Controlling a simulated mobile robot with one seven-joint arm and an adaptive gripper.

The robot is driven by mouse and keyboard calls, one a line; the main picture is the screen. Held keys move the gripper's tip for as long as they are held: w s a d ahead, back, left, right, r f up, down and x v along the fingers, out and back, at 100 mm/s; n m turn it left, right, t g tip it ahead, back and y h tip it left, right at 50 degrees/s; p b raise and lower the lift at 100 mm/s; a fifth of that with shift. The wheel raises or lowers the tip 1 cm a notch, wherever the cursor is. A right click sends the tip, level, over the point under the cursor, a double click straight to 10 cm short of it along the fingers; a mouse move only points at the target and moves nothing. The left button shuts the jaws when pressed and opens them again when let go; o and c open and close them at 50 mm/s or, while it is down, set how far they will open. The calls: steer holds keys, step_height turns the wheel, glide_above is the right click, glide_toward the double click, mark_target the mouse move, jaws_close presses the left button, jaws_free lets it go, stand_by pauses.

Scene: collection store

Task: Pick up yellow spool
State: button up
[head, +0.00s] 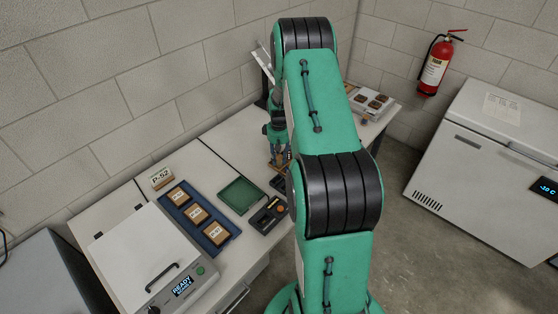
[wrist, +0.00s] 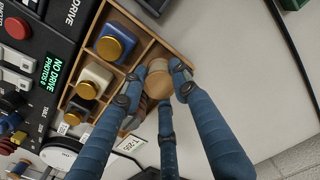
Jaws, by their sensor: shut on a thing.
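A tan-yellow round piece, which I take as the yellow spool (wrist: 158,78), sits between the blue fingers of my gripper (wrist: 157,92) in the wrist view. The fingers are shut on it from several sides and cover part of it. It is over the end of a wooden rack (wrist: 141,22); I cannot tell whether it is clear of the rack. In the head view my gripper (head: 278,158) points down over the bench, and the spool is too small to make out there.
The rack holds a blue spool (wrist: 112,46), a cream spool (wrist: 95,78) and a dark one (wrist: 86,92). A black control panel (wrist: 40,55) stands left of it. Bare bench (wrist: 225,35) lies right. The head view shows a green tray (head: 239,195) and blue tray (head: 222,236).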

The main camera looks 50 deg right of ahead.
mark_target(279, 157)
steer(key=shift+r, duration=0.1)
step_height(279, 157, up, 10)
steer(key=shift+f+p, duration=0.1)
steer(key=shift+p, duration=0.85)
